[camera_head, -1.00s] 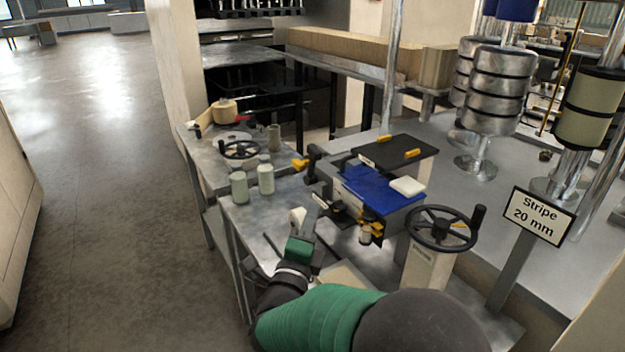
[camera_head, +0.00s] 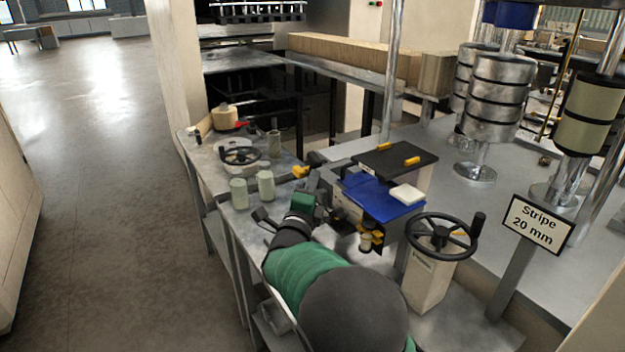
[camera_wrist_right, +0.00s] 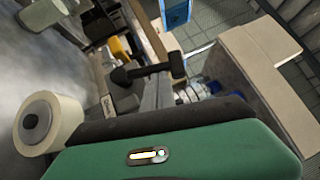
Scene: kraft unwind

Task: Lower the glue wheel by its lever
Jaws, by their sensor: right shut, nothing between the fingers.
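My right gripper (camera_head: 313,181) reaches in from the bottom on its green-sleeved arm. It is shut and empty, beside the left side of the machine with the blue top plate (camera_head: 382,197). A black arm with a yellow end (camera_head: 300,172) lies just beyond the fingers; I cannot tell whether it is the glue wheel's lever or whether they touch. In the right wrist view a black T-shaped handle (camera_wrist_right: 150,72) stands past the green gripper body, close to the grey finger. A cream roll (camera_wrist_right: 52,122) sits at left there. I cannot make out the glue wheel clearly.
Open floor lies at far left.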

